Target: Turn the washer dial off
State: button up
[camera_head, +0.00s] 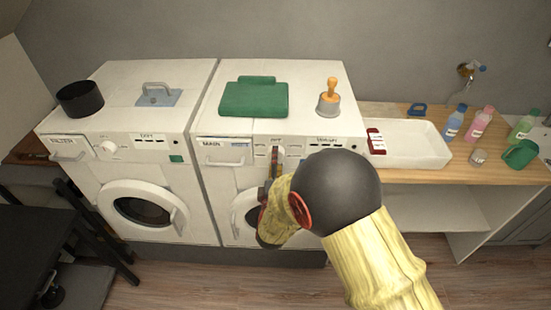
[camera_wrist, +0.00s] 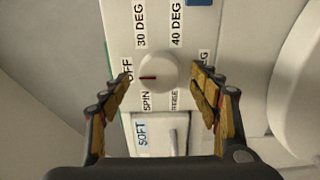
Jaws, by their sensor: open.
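The washer dial (camera_wrist: 157,72) is a round white knob with a red mark that points left, towards the area of the OFF and SPIN labels; I cannot tell which exactly. In the head view the dial (camera_head: 275,150) is on the front panel of the right-hand machine (camera_head: 213,175), partly hidden by my gripper. My gripper (camera_head: 272,165) is at that panel. In the wrist view my gripper (camera_wrist: 160,85) is open, with one finger on each side of the dial. A gap shows on both sides, and nothing is held.
A similar machine (camera_head: 130,170) stands left, with its own dial (camera_head: 108,148) and a black pot (camera_head: 80,98). Green cloth (camera_head: 254,98) and an orange-handled plunger (camera_head: 329,100) sit on the right machine. A white basin (camera_head: 408,142) and bottles (camera_head: 480,122) stand right. A black chair (camera_head: 95,230) is front left.

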jog(key=s, duration=1)
jog(key=shift+a, duration=0.15)
